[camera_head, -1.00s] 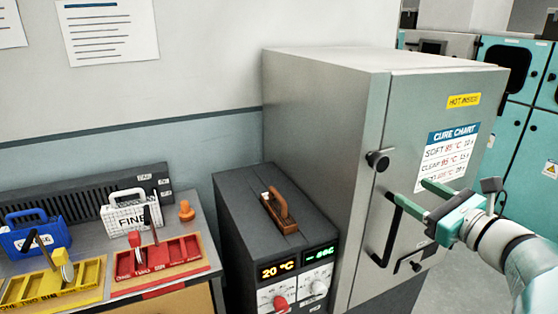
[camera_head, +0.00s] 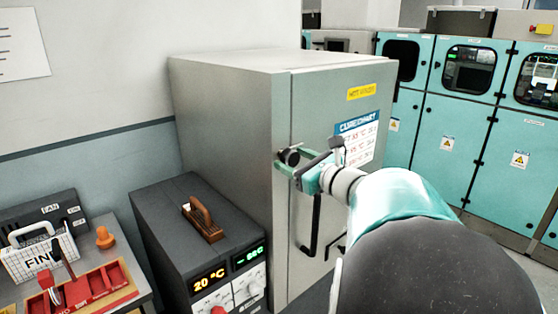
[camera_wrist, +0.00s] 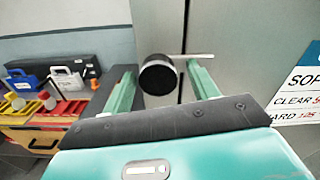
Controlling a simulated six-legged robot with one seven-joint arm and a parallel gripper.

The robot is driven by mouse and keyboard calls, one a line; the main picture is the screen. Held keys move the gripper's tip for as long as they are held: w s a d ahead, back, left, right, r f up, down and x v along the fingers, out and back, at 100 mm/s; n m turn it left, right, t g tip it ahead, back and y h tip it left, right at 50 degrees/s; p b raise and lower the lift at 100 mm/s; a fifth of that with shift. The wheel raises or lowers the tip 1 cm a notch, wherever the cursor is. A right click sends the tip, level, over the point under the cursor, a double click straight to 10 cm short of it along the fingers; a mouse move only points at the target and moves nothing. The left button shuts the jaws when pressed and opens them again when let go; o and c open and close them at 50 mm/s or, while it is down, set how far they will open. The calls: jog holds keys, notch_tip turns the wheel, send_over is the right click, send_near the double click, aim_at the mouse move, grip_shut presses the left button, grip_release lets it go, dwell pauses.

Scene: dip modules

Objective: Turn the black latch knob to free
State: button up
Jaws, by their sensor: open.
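The black latch knob (camera_head: 290,156) sticks out from the front of the grey oven cabinet (camera_head: 232,120), near the door's left edge. In the wrist view the knob (camera_wrist: 157,75) shows as a round black cap with a pale rim. My gripper (camera_head: 286,162) is open at the knob. In the wrist view its two green fingers (camera_wrist: 163,82) stand on either side of the knob, with gaps visible on both sides. I cannot tell whether the fingertips reach past the knob's face. The black door handle (camera_head: 312,228) hangs below my gripper.
A dark control unit (camera_head: 165,235) with a brown-handled tool (camera_head: 202,220) on top and lit displays stands left of the cabinet. A bench with a red tray (camera_head: 92,288) is farther left. Teal machines (camera_head: 447,130) stand at the back right.

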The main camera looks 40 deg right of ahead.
jog(key=shift+w, duration=0.25)
grip_shut()
